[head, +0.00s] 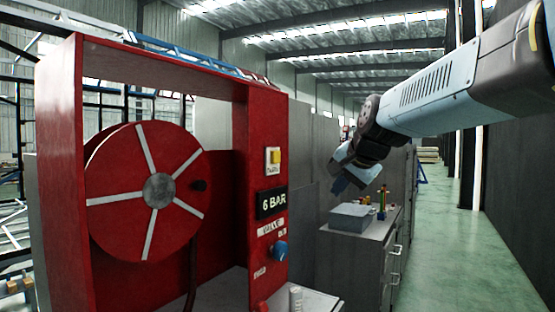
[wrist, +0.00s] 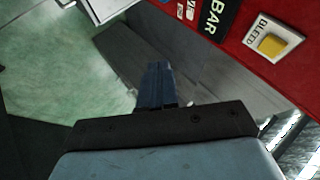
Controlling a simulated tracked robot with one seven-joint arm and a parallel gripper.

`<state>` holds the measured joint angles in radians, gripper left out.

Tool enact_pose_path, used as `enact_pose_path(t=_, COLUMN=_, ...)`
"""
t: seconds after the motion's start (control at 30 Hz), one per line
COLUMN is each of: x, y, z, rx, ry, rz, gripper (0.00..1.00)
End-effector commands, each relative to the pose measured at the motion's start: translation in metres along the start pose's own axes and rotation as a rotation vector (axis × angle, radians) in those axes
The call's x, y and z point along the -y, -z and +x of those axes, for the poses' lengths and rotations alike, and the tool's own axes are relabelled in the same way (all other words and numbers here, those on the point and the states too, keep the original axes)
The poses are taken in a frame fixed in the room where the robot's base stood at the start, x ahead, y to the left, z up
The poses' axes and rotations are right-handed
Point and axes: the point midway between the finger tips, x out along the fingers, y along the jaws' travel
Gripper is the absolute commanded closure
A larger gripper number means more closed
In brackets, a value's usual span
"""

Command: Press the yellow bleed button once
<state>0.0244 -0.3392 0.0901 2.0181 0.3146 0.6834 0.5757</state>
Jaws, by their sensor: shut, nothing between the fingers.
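The yellow bleed button (head: 275,156) sits on a pale plate high on the right-hand post of the red frame in the head view. In the wrist view the yellow button (wrist: 271,45) is at the upper right, on a plate marked BLEED. My gripper (head: 339,187) is to the right of the post and a little lower than the button, apart from it. In the wrist view my gripper (wrist: 157,72) is shut and empty, its fingers together and pointing past the red panel's side.
The red frame (head: 58,130) holds a red hose reel (head: 125,215). Below the button are a 6 BAR display (head: 271,203) and a blue knob (head: 279,251). A grey cabinet (head: 350,255) with a grey box (head: 352,216) stands behind. The green floor (head: 465,230) at the right is clear.

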Motion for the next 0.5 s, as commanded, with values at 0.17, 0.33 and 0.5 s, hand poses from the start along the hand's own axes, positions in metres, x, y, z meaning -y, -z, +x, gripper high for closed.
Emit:
enact_pose_path(t=0.17, x=0.064, y=0.046, z=0.03, rx=-0.012, ry=0.109, rz=0.23, gripper=1.0)
enact_pose_path(t=0.33, x=0.099, y=0.072, z=0.046, rx=-0.01, ry=0.177, rz=0.374, gripper=1.0)
enact_pose_path(t=0.5, x=0.111, y=0.081, z=0.052, rx=-0.008, ry=0.203, rz=0.43, gripper=1.0)
